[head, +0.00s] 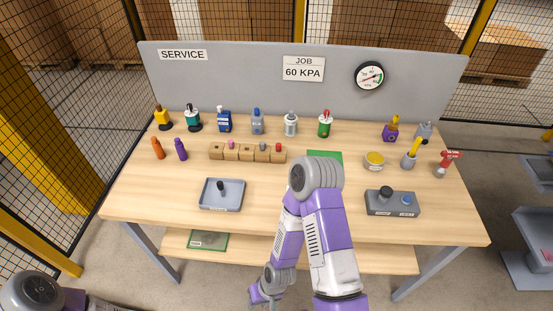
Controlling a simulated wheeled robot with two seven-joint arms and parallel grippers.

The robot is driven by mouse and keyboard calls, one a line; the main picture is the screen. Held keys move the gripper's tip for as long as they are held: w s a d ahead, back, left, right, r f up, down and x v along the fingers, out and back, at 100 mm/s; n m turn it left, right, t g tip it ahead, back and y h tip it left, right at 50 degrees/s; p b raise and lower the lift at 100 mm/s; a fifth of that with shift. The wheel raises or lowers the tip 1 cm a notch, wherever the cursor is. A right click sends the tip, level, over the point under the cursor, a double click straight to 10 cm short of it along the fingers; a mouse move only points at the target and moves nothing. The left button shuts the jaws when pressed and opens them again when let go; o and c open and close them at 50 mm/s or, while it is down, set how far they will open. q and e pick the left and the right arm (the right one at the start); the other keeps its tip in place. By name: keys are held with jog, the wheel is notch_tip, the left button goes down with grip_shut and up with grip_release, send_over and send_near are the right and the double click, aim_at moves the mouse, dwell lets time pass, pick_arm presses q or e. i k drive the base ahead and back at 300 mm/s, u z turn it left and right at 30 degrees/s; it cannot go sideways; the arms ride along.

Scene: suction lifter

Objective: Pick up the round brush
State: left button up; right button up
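I cannot tell for certain which item is the round brush. Two upright yellow-topped items stand at the right of the table: one in a purple block (391,131), and one with a yellow handle in a grey cup (410,157). Either could hold a brush; they are too small to tell. My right arm rises from the bottom centre and bends back down. Its gripper (264,300) hangs low in front of the table, cut by the bottom edge, and its fingers are unclear. My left gripper is not in view.
A wooden block row (247,153), a grey tray (221,196) and a grey control box (392,203) stand on the table. Several bottles line the back below the grey panel (230,75). My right arm partly hides a green mat (325,155). The table's front left is clear.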

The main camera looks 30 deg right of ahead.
aim_at(419, 139)
jog(key=k, duration=0.5)
jog(key=z, duration=0.65)
jog(key=i, duration=0.35)
jog(key=z, duration=0.5)
